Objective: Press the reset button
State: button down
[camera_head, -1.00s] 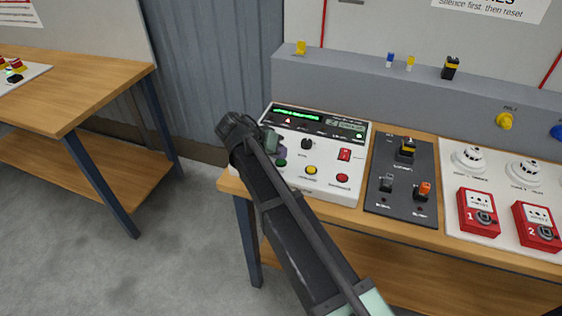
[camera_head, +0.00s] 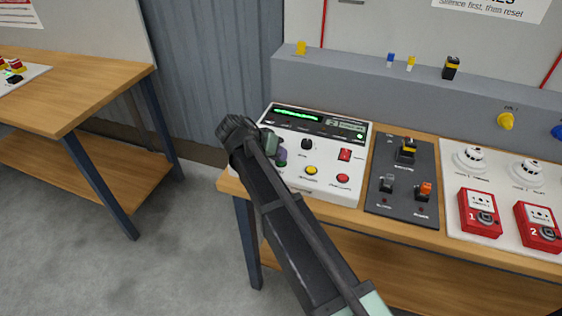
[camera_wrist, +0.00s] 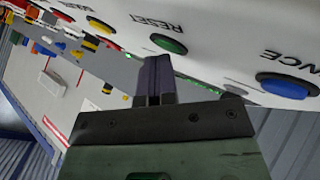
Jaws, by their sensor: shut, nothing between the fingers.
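The reset button is a green round button (camera_wrist: 169,44) with a dark collar on the white control panel (camera_wrist: 215,30), under the label RESET, upside down in the wrist view. In the head view the green button (camera_head: 281,164) shows only in part behind my fingers. My gripper (camera_wrist: 156,62) is shut, with nothing between its dark purple fingers. Its tips are right beside the green button; I cannot tell whether they touch it. In the head view my gripper (camera_head: 282,154) is over the panel's left part.
A blue button (camera_wrist: 287,85) sits on the same panel. A dark switch plate (camera_head: 402,200) and red call points (camera_head: 480,213) stand further right.

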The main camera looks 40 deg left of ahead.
jog(key=shift+r+p, duration=0.8)
jog(key=shift+r, duration=0.05)
notch_tip(320, 180, up, 5)
jog(key=p, duration=0.5)
jog(key=shift+r, duration=0.1)
